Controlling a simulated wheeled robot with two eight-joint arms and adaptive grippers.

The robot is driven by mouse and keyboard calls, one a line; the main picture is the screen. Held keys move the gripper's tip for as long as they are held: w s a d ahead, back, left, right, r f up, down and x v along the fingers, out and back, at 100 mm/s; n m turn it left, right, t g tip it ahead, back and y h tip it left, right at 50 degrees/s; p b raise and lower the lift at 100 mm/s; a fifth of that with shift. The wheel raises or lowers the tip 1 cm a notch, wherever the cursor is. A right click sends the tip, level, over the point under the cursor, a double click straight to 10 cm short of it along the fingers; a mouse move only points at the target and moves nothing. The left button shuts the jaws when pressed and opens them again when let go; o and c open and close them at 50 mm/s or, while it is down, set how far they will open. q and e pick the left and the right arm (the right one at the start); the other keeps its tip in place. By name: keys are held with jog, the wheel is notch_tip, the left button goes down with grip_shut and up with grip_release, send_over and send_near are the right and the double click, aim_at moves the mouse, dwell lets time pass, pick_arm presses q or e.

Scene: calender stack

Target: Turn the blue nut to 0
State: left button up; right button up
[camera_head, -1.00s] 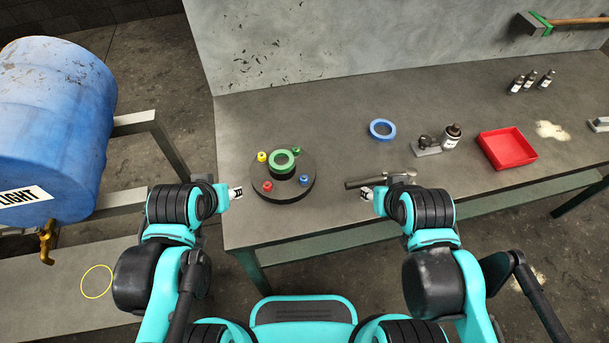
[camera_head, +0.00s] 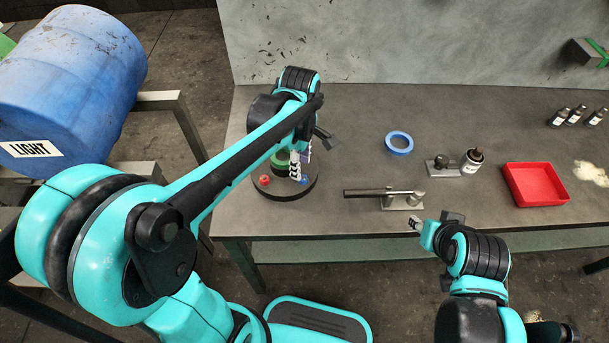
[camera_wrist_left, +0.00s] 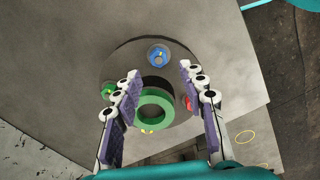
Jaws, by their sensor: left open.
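The blue nut (camera_wrist_left: 158,55) stands on the dark round base (camera_wrist_left: 180,52), beyond my left fingertips in the left wrist view. A yellow mark shows on its top; no number is legible. In the head view the blue nut (camera_head: 304,180) is partly hidden by my left gripper (camera_head: 298,165). My left gripper (camera_wrist_left: 159,73) is open and empty above the base, its fingers on either side of the green ring (camera_wrist_left: 140,116) in the picture. The red nut (camera_wrist_left: 188,103) is partly behind one finger. My right gripper (camera_head: 420,225) is near the table's front edge; its jaw opening is unclear.
The green nut (camera_wrist_left: 108,89) also sits on the base, and a bit of yellow shows beside the ring.

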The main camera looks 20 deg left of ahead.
aim_at(303, 179)
pick_arm(q)
notch_tip(303, 179, down, 5)
jog(key=shift+b, duration=0.85)
grip_shut()
